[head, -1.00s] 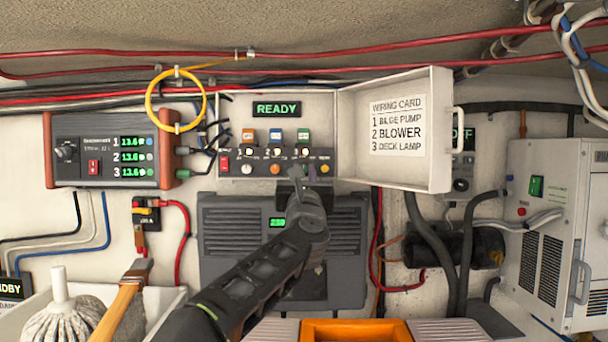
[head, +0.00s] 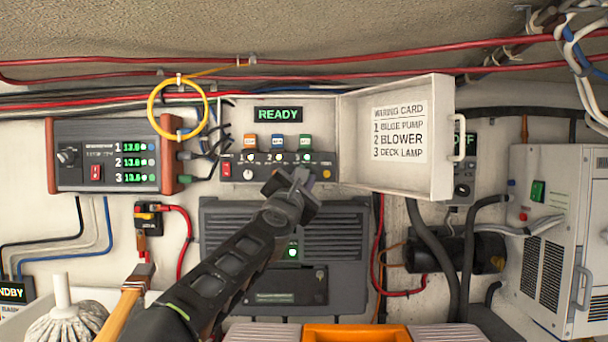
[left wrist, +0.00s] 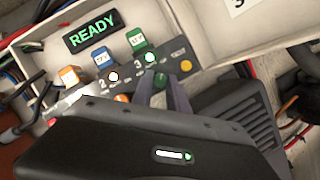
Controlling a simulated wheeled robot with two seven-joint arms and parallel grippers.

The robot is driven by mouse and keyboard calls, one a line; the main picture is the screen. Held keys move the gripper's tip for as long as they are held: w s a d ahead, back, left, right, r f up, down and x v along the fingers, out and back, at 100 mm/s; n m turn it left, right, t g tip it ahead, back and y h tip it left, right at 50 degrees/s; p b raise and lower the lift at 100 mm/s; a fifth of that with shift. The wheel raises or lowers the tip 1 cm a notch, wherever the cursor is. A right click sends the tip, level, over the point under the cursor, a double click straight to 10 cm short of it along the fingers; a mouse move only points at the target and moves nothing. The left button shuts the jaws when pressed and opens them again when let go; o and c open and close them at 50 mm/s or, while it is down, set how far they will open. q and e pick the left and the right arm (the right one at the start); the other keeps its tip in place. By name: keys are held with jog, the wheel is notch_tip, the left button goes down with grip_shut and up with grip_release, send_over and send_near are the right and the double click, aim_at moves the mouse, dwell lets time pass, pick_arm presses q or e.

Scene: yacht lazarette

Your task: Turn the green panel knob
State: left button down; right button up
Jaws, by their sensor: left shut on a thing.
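The control panel (head: 236,170) stands in the open white box, under a READY display (head: 278,114). It has orange, blue and green tags (head: 305,143) over a row of controls. My left gripper (head: 300,177) is at the right part of this row and hides the green knob in the head view. In the left wrist view its fingers (left wrist: 159,86) are shut on the green knob (left wrist: 160,82), which is mostly covered, below the lit green lamp (left wrist: 150,57). My right gripper is not in view.
The box's open door (head: 436,150) with a wiring card stands just right of the panel. A yellow cable loop (head: 151,107) hangs at left. A grey unit (head: 220,245) is below.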

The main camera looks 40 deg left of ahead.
pick_arm(q)
jog(key=shift+m, duration=0.7)
jog(key=c, duration=1.3)
grip_release()
jog(key=shift+s, duration=0.1)
jog(key=b+v, duration=0.2)
jog(key=v, duration=0.5)
jog(key=shift+s+b, duration=0.3)
jog(key=shift+s, duration=0.05)
